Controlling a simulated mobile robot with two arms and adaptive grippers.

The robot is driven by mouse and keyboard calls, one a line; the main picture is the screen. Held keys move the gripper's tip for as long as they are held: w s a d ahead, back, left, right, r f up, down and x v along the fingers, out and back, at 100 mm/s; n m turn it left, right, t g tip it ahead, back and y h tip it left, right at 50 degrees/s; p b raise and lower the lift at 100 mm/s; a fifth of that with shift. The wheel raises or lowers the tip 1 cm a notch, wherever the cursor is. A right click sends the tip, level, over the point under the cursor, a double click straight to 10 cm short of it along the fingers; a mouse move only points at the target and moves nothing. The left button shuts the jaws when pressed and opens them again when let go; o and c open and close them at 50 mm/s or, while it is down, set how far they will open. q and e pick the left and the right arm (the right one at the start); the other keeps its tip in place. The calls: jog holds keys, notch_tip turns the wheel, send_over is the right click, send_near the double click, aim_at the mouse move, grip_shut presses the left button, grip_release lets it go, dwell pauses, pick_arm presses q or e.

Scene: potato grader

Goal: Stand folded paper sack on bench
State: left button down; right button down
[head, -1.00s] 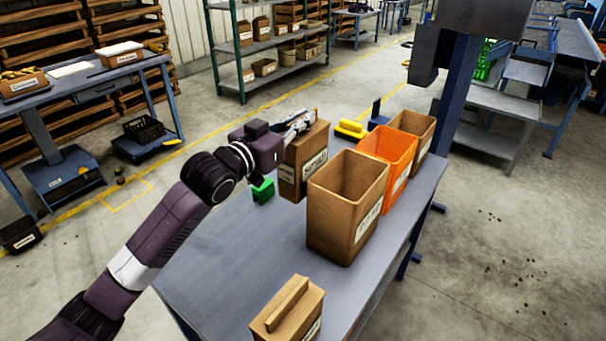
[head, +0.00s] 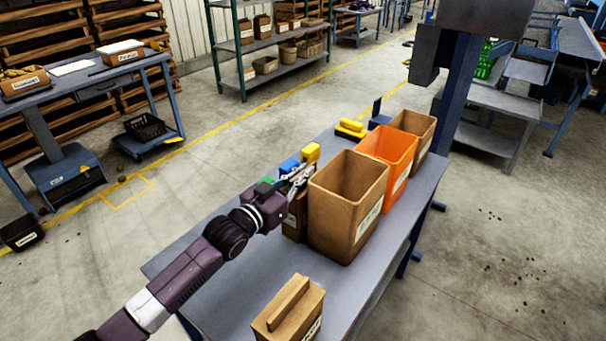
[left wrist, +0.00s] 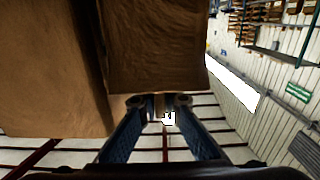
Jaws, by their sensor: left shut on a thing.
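My left gripper (head: 299,177) is shut on a folded brown paper sack (head: 295,222) with a white label. The sack is upright, close beside the left side of an open brown sack (head: 345,205) on the grey bench (head: 235,270). My gripper and wrist cover much of its upper part, and I cannot tell whether its base touches the bench. In the left wrist view the held sack (left wrist: 157,50) is above the fingers (left wrist: 160,112), with another brown sack surface (left wrist: 50,70) to its left. My right gripper is not in view.
An orange bin (head: 385,155) and another brown container (head: 415,128) stand behind the open sack. A folded-top brown package (head: 288,312) is at the near end. The bench's left-middle is clear.

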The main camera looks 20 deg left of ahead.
pick_arm(q)
jog(key=shift+r, duration=0.15)
jog(key=c, duration=2.3)
grip_release()
jog(key=shift+f, duration=0.4)
jog(key=shift+o, duration=0.9)
jog(key=shift+s, duration=0.1)
jog(key=shift+r, duration=0.1)
jog(key=b+v, duration=0.1)
jog(key=v, duration=1.1)
jog(key=shift+b, duration=0.3)
